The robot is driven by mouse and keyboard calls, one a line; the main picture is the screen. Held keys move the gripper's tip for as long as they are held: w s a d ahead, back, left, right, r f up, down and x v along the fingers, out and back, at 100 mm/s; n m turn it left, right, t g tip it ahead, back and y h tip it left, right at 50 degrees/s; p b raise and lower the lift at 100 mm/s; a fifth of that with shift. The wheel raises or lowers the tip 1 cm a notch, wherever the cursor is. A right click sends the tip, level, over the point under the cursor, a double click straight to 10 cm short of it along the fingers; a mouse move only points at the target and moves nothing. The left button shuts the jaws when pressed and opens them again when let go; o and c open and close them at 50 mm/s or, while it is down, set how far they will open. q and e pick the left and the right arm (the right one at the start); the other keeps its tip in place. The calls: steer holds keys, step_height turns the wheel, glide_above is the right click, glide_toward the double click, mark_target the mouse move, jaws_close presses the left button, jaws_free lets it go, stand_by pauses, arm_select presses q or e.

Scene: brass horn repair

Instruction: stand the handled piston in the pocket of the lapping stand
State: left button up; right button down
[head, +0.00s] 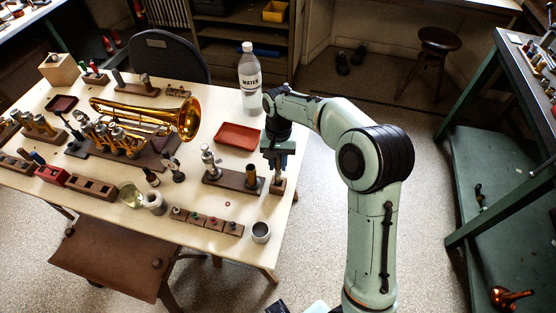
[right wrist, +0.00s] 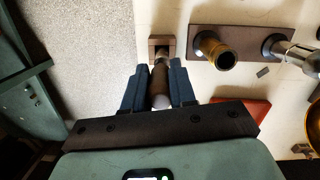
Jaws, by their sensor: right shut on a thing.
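My right gripper (head: 277,152) points down over the table's right side, shut on the handled piston. In the right wrist view the piston (right wrist: 159,80) has a brown handle with a pale round end and is between the two dark fingers (right wrist: 160,88). Its far end points at a small brown block with a square pocket, which looks like the lapping stand (right wrist: 163,41). The block also shows in the head view (head: 278,187), directly below the gripper. The piston's lower end overlaps the pocket; I cannot tell whether it is inside or above it. My left gripper is out of view.
A brown base (head: 222,178) carrying a brass cylinder (head: 251,171) and a silver fitting (head: 209,157) stands just left of the block. A red tray (head: 238,136), a water bottle (head: 249,75), a metal cup (head: 261,232) and a brass horn (head: 150,117) are also on the table.

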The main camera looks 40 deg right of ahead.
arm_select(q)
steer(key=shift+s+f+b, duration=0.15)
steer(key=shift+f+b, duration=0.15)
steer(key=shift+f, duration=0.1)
arm_select(e)
steer(key=shift+f, duration=0.7)
steer(key=c, duration=0.8)
jaws_free()
steer(key=shift+c, duration=0.2)
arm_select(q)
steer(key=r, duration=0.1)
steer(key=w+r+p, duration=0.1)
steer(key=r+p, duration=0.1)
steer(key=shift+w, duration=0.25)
arm_select(e)
step_height(320, 180, up, 13)
steer(key=w+d, duration=0.1)
steer(key=shift+w+r, duration=0.15)
steer(key=shift+w, duration=0.05)
steer(key=shift+d, duration=0.1)
